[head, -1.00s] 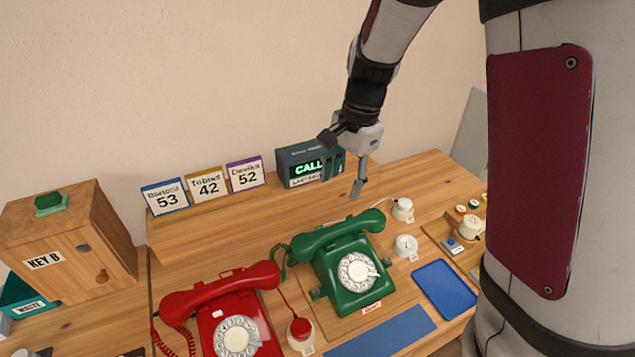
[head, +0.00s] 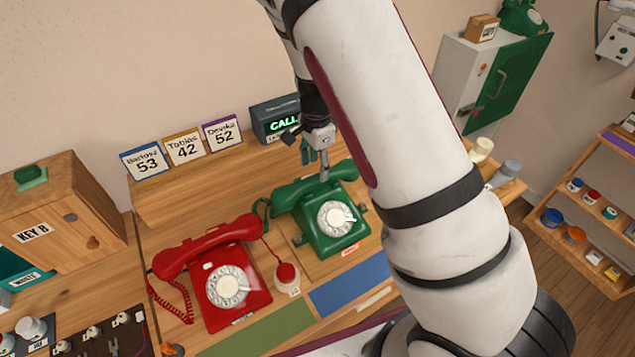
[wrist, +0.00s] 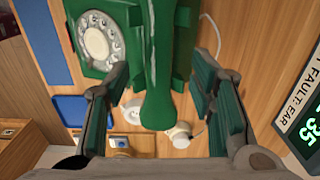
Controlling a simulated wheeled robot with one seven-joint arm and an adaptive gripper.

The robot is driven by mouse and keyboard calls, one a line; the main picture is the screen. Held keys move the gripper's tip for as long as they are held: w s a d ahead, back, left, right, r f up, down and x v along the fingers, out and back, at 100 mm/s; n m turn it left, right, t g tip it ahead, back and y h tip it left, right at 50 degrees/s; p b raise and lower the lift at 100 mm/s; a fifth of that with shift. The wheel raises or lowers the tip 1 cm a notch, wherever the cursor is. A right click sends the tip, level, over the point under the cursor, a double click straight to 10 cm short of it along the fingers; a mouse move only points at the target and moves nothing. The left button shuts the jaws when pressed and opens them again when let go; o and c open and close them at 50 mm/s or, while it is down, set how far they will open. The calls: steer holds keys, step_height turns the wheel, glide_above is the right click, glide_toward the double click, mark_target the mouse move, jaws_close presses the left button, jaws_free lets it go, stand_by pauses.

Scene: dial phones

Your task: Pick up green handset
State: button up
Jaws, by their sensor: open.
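The green handset (head: 290,193) lies across the cradle of the green dial phone (head: 335,218) on the wooden desk. My gripper (head: 323,168) is at the handset from above, in front of the call box. In the wrist view the handset (wrist: 157,70) runs down the middle between my open fingers (wrist: 160,80), with a gap on each side. The phone's white dial (wrist: 97,42) shows at upper left there. I cannot tell how deep the fingertips reach beside the handset.
A red dial phone (head: 228,285) stands to the left, with a red-topped button (head: 286,275) between the phones. A dark call box (head: 275,120) and name cards (head: 184,147) stand behind. My arm covers the desk's right side.

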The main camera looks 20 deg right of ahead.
mark_target(317, 177)
steer(key=shift+s+f+p, duration=0.1)
steer(key=shift+f+p, duration=0.5)
steer(key=shift+f, duration=2.15)
jaws_close()
